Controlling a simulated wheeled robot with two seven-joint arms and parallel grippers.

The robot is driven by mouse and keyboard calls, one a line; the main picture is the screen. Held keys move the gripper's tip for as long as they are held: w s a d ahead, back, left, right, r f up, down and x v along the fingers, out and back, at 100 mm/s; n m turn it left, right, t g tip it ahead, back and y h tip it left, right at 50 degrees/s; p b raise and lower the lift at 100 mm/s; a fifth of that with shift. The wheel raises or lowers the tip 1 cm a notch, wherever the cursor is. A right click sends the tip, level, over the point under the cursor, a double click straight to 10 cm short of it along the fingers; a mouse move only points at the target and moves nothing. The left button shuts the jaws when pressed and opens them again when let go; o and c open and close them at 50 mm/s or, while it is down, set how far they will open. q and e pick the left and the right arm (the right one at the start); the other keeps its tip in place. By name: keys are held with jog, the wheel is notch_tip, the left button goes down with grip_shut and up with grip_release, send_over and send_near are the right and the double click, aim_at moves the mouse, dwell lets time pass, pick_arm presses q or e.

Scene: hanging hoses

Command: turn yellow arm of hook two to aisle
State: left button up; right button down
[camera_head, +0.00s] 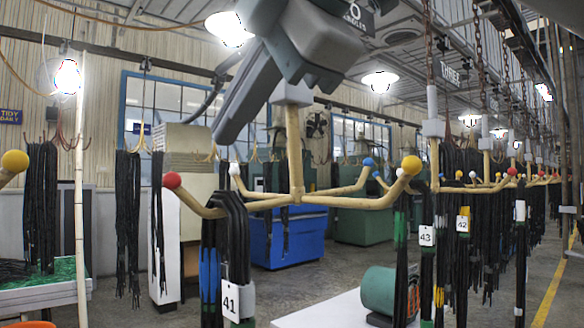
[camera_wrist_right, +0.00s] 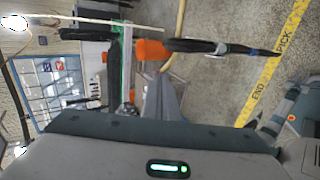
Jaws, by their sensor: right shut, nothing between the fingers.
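My right gripper (camera_head: 300,68) is up in front of the hook's upper post, shut and empty. In the wrist view its fingers (camera_wrist_right: 160,90) are together. My left gripper is not in view.
Hook three's post (camera_head: 434,160) and hoses tagged 42 and 43 (camera_head: 426,236) are at right. A yellow ball (camera_head: 15,160) is at far left. A yellow floor line (camera_head: 550,290) runs at far right; the wrist view shows it with "END PICK" (camera_wrist_right: 272,68). A green cylinder (camera_head: 380,290) is below.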

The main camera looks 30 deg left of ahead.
jog(key=shift+w+d+r+p, duration=0.15)
jog(key=shift+d+r+p, duration=0.15)
jog(key=shift+r, duration=0.35)
jog(key=shift+w+d+r+p, duration=0.1)
jog(key=shift+d+r+p, duration=0.15)
jog(key=shift+r, duration=0.4)
jog(key=shift+w+d+r+p, duration=0.15)
jog(key=shift+d+r+p, duration=0.15)
jog(key=shift+r, duration=0.35)
jog(key=s+d+b, duration=0.4)
jog(key=d+b, duration=0.2)
jog(key=d, duration=0.5)
jog(key=shift+d, duration=0.15)
